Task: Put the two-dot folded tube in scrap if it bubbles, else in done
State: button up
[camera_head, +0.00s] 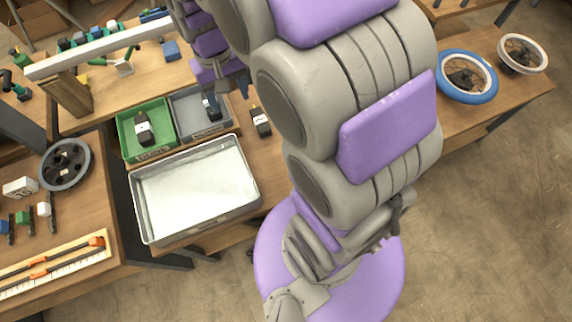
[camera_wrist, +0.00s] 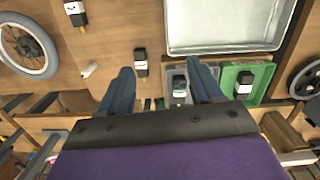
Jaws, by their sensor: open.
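Several dark folded tubes with white label bands are in view; their dot marks are too small to read. One tube (camera_head: 260,121) lies on the table right of the grey bin; it also shows in the wrist view (camera_wrist: 141,62). One tube (camera_head: 143,130) is in the green bin (camera_head: 121,136), another (camera_wrist: 179,87) in the grey bin (camera_head: 190,96). A further tube (camera_wrist: 75,12) lies at the wrist view's top left. My gripper (camera_wrist: 161,66) is open and empty above the table and grey bin. Lettering on the bins is unreadable.
A metal tray (camera_head: 139,218), seemingly with clear liquid, stands in front of the bins. A spoked wheel (camera_wrist: 27,45) lies left in the wrist view. A dark wheel (camera_head: 66,165) lies on the left table. My arm hides much of the table's right side.

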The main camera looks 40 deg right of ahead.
jog(key=s+r+n, duration=0.1)
jog(key=s+r, duration=0.1)
jog(key=s, duration=2)
jog(key=shift+s+g, duration=0.35)
jog(key=shift+g, duration=0.05)
jog(key=shift+a, duration=0.15)
